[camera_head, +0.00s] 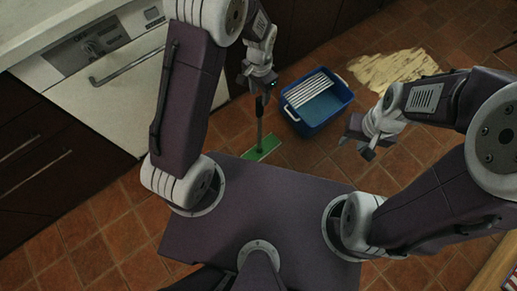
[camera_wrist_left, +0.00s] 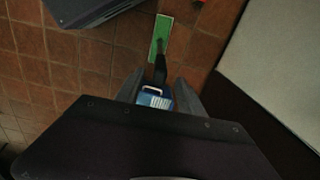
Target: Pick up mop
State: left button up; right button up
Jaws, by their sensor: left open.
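The mop has a flat green head (camera_head: 263,148) on the tiled floor in front of the white appliance. Its thin handle (camera_head: 260,130) rises upright toward my left gripper (camera_head: 259,88). In the left wrist view, the green head (camera_wrist_left: 161,36) lies beyond the fingers, and the dark handle (camera_wrist_left: 160,68) leads back to a blue and white top part (camera_wrist_left: 154,99). That part shows between the two spread fingers of my left gripper (camera_wrist_left: 158,92); contact cannot be told. My right gripper (camera_head: 362,148) is apart from the mop, right of the blue tub; its jaw opening is unclear.
A blue tub (camera_head: 318,112) with a white slatted insert stands on the floor right of the mop. A yellowish spill (camera_head: 392,68) lies behind it. The white appliance (camera_head: 112,82) and dark cabinets (camera_head: 45,160) bound the left side. Tiled floor is free between tub and mop.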

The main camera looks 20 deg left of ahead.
aim_at(260, 107)
pick_arm(q)
jog(key=shift+a+f, duration=0.1)
jog(key=shift+f, duration=0.1)
notch_tip(260, 107, down, 9)
jog(key=b, duration=0.5)
jog(key=shift+b, duration=0.35)
jog(key=shift+r, duration=0.2)
jog(key=shift+c, duration=0.6)
grip_shut()
